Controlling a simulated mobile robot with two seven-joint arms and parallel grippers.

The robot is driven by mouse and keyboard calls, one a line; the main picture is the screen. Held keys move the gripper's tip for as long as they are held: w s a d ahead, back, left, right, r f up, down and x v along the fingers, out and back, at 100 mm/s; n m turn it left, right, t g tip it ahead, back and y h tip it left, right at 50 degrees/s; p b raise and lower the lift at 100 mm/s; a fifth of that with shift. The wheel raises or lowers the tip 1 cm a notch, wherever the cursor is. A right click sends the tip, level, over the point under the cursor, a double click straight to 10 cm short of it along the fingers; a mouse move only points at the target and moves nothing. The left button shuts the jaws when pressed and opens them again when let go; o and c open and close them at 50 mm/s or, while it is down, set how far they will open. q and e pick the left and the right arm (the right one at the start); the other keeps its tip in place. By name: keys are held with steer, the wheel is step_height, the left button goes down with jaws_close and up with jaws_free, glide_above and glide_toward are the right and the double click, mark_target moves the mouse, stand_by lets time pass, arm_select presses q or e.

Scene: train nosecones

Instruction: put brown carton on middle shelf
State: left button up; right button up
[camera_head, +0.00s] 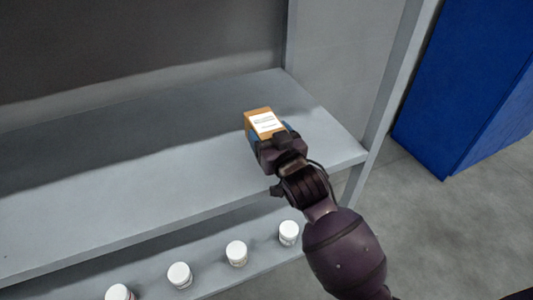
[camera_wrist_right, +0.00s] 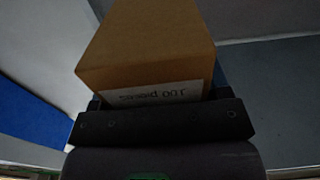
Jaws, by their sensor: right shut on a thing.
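The brown carton (camera_head: 262,119) is a small box with a white printed label, in the head view over the right part of a grey shelf (camera_head: 150,180). My right gripper (camera_head: 272,138) is shut on the carton, coming from the front right. In the right wrist view the carton (camera_wrist_right: 150,45) fills the top middle, its label partly hidden by my gripper (camera_wrist_right: 158,112). I cannot tell whether the carton touches the shelf surface or is held just above it. My left gripper is not in view.
A lower shelf holds several white-capped bottles, one of them the bottle (camera_head: 289,232) at its right. The upper shelf is otherwise bare. A grey rack post (camera_head: 385,85) stands right of the carton. A blue cabinet (camera_head: 465,85) stands on the floor at right.

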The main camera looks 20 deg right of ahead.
step_height(320, 180, down, 6)
steer(key=shift+r+b, duration=0.2)
steer(key=shift+b, duration=0.85)
steer(key=shift+f, duration=0.15)
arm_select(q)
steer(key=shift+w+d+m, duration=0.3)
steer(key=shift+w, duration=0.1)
arm_select(e)
steer(key=shift+r, duration=0.25)
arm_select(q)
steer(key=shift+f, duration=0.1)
arm_select(e)
steer(key=shift+f, duration=0.2)
steer(key=o, duration=1.3)
steer(key=shift+f, duration=0.1)
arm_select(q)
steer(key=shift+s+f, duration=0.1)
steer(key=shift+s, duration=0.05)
